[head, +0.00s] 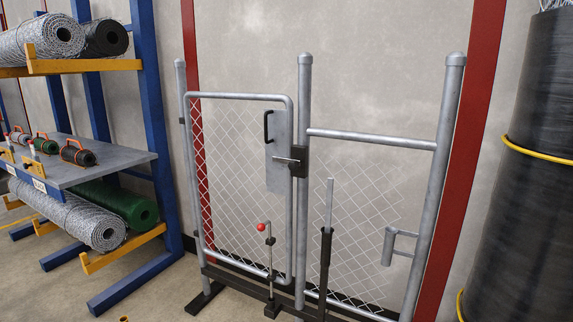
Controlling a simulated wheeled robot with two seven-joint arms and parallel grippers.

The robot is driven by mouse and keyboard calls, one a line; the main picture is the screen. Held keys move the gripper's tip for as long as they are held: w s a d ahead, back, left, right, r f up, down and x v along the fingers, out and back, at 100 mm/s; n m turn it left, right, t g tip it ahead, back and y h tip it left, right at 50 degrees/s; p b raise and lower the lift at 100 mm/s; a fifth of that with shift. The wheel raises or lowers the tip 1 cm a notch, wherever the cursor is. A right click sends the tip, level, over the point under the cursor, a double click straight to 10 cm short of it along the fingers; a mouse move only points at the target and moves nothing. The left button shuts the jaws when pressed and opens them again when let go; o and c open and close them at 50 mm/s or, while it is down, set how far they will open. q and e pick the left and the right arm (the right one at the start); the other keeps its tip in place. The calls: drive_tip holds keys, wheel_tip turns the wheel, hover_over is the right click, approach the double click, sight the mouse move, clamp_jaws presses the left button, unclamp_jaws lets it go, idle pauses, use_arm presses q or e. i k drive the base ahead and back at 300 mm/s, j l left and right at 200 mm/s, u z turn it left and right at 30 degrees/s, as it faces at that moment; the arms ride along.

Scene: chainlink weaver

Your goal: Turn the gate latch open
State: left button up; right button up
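A chain-link gate (236,170) with a grey tube frame hangs between two posts in the middle of the head view. A grey plate on its right side carries a black pull handle (268,126). The gate latch (289,161) is a short metal bar lying roughly level from the plate to a dark block (299,161) on the middle post. The gate looks closed against that post. Neither of my grippers shows in the head view.
A blue rack (155,110) with mesh rolls stands at the left. A red-knobbed rod (262,227) and a black-sleeved upright bar (325,255) stand low before the gate. A large black roll (525,200) is at the right. Fixed mesh fills part of the right bay.

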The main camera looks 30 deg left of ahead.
sight(292, 165)
drive_tip(key=i+j, duration=0.2)
drive_tip(key=j, duration=0.15)
drive_tip(key=i+j, duration=0.15)
drive_tip(key=j, duration=0.2)
drive_tip(key=i+j, duration=0.2)
drive_tip(key=j, duration=0.15)
drive_tip(key=i+j, duration=0.2)
drive_tip(key=j, duration=0.15)
drive_tip(key=i+j, duration=0.15)
drive_tip(key=j, duration=0.25)
drive_tip(key=i+j, duration=0.2)
drive_tip(key=j, duration=0.15)
drive_tip(key=i+j, duration=0.2)
drive_tip(key=j, duration=0.15)
drive_tip(key=i+j, duration=0.15)
drive_tip(key=j, duration=0.2)
drive_tip(key=z, duration=0.05)
